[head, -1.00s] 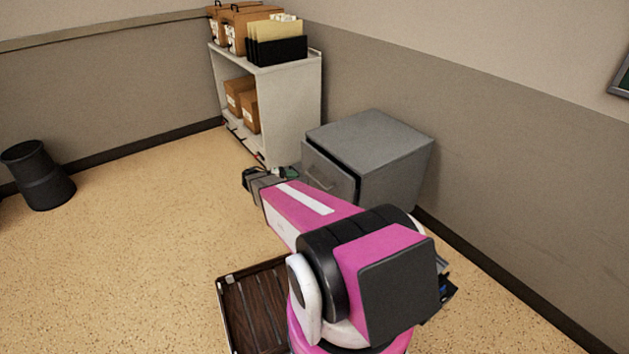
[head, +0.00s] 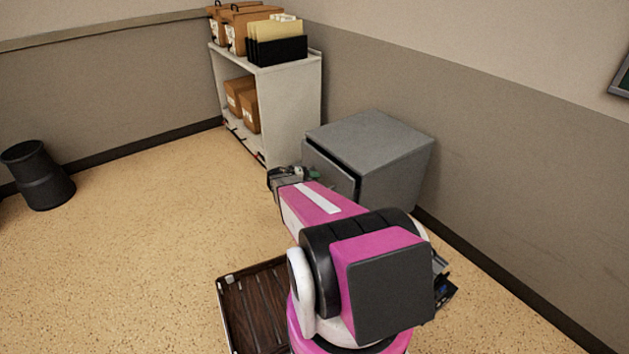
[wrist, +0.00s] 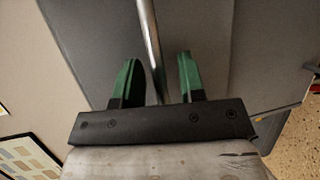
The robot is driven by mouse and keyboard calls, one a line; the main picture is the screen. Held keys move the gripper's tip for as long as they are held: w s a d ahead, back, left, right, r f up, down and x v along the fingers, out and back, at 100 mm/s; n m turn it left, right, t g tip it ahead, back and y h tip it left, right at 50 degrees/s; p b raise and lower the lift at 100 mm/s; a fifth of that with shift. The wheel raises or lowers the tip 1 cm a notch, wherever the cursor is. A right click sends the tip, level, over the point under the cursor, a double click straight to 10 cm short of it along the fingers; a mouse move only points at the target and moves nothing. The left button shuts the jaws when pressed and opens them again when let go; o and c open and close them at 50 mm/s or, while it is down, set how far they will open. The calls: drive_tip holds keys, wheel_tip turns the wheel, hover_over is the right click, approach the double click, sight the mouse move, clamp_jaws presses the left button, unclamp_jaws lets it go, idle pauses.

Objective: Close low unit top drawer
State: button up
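The low unit (head: 385,140) is a grey metal cabinet against the right wall. Its top drawer front (head: 325,169) stands a little out from the body, with a dark gap along its upper edge. My gripper (head: 292,175) is at the left side of the drawer front in the head view, partly hidden by my pink arm. In the wrist view my gripper (wrist: 157,62) is open, its two green fingers apart. A bright metal handle bar (wrist: 148,35) runs between the fingers in the picture, over a grey panel. I cannot tell whether the fingers touch it.
A pale shelf unit (head: 292,110) with brown boxes (head: 242,106) and a black file holder (head: 278,50) stands behind the low unit. A black bin (head: 37,175) stands far left. The floor (head: 150,220) between is clear.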

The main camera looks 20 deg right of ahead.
sight(323, 176)
clamp_jaws()
drive_tip(key=shift+w+d, duration=0.25)
drive_tip(key=shift+d, duration=0.8)
drive_tip(key=shift+w+d, duration=0.2)
drive_tip(key=shift+d, duration=0.8)
unclamp_jaws()
drive_tip(key=shift+d, duration=0.1)
drive_tip(key=v, duration=1.1)
drive_tip(key=shift+d+f, duration=0.1)
